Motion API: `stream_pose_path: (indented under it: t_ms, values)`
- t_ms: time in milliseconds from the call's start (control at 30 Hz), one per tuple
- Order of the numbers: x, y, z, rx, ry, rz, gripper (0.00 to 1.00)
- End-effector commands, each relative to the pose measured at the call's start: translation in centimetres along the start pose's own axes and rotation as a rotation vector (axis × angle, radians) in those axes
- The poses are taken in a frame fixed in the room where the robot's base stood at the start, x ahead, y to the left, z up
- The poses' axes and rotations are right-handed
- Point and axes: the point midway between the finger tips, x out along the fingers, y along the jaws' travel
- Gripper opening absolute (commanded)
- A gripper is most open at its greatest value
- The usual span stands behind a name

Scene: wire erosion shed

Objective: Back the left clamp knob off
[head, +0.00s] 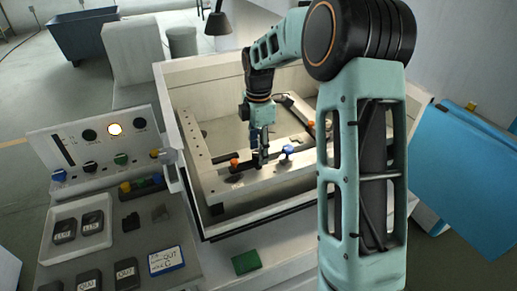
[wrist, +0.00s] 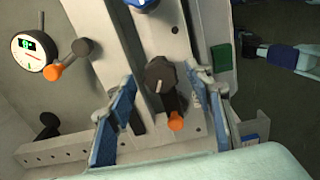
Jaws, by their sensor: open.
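A dark round knob (wrist: 160,73) with a pale mark sits on the near rail of the worktank. It lies between my gripper's fingertips in the wrist view (wrist: 159,78), with gaps visible on both sides. An orange-tipped dark piece (wrist: 175,122) stands beside it; the orange also shows in the head view (head: 234,162), left of my gripper (head: 262,158). My gripper is open, pointing down over the rail. A blue knob (head: 287,150) stands farther right on that rail. My fingers partly hide the dark knob in the head view.
A dial gauge (wrist: 31,50) with a dark and orange fitting stands inside the tank, left in the wrist view. Tank walls (head: 183,150) surround the rail. A control panel (head: 95,150) and a tray (head: 77,228) are at the left. A green block (head: 246,262) lies in front.

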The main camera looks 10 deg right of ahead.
Motion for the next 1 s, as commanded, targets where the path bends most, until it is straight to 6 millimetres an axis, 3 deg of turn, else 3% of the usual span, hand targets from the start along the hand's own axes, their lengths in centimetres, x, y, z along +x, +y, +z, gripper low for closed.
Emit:
stream_pose_path:
  t_ms: [267,700,1000]
  values:
    - [-1.6,0.1,0.1,0.001,-0.001,0.002,0.47]
    - [-10.3,0.1,0.0,0.001,0.0,0.003,0.47]
    - [-12.1,0.0,0.0,0.0,0.0,0.0,0.47]
